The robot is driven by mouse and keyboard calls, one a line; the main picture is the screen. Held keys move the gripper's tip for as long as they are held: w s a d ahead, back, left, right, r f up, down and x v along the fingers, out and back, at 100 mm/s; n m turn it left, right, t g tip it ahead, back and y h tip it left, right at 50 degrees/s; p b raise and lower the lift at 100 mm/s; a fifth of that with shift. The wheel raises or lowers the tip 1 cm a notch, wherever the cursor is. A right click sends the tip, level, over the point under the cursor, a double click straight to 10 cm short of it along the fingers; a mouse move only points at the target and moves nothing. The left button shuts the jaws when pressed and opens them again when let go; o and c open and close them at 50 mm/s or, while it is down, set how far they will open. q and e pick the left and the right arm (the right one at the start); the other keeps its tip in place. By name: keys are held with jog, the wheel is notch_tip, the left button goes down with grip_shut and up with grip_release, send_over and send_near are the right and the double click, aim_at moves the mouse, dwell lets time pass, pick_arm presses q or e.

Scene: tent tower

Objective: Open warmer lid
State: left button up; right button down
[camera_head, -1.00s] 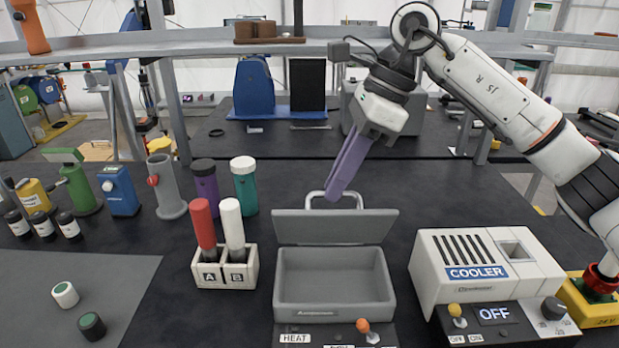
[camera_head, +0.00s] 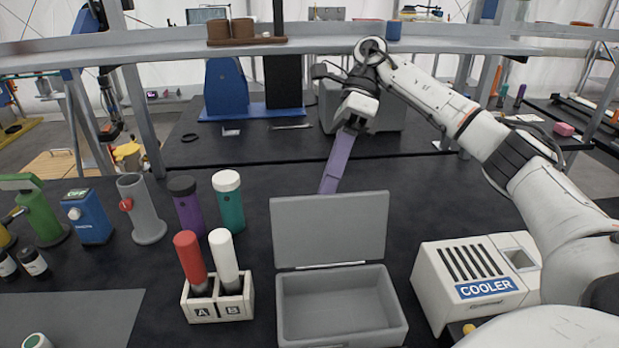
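The warmer is a grey open-topped box (camera_head: 340,308) at the bottom centre, empty inside as far as I see. Its grey lid (camera_head: 330,228) stands raised, nearly upright, along the box's back edge. My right gripper (camera_head: 330,186), with long purple fingers, reaches down just behind the lid's top edge. The fingertips end at or behind that edge, and the lid's handle is hidden, so I cannot tell whether they touch or grip it. My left gripper is not in view.
The white cooler (camera_head: 478,280) stands right of the warmer, partly behind my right arm. The A/B holder (camera_head: 218,302), with red and white-topped tubes, stands close on the left. Purple (camera_head: 187,208) and teal (camera_head: 229,203) bottles stand behind it. A shelf (camera_head: 300,48) crosses the back.

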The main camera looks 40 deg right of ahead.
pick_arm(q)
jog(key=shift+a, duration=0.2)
pick_arm(e)
jog(key=shift+s+f, duration=0.1)
jog(key=shift+f, duration=0.55)
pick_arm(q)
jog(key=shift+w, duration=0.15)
pick_arm(e)
jog(key=c, duration=2)
grip_release()
jog(key=shift+o, duration=0.8)
jog(key=shift+w, duration=0.2)
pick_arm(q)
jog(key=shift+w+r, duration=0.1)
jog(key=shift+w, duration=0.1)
pick_arm(e)
jog(key=shift+r, duration=0.1)
jog(key=shift+r, duration=0.1)
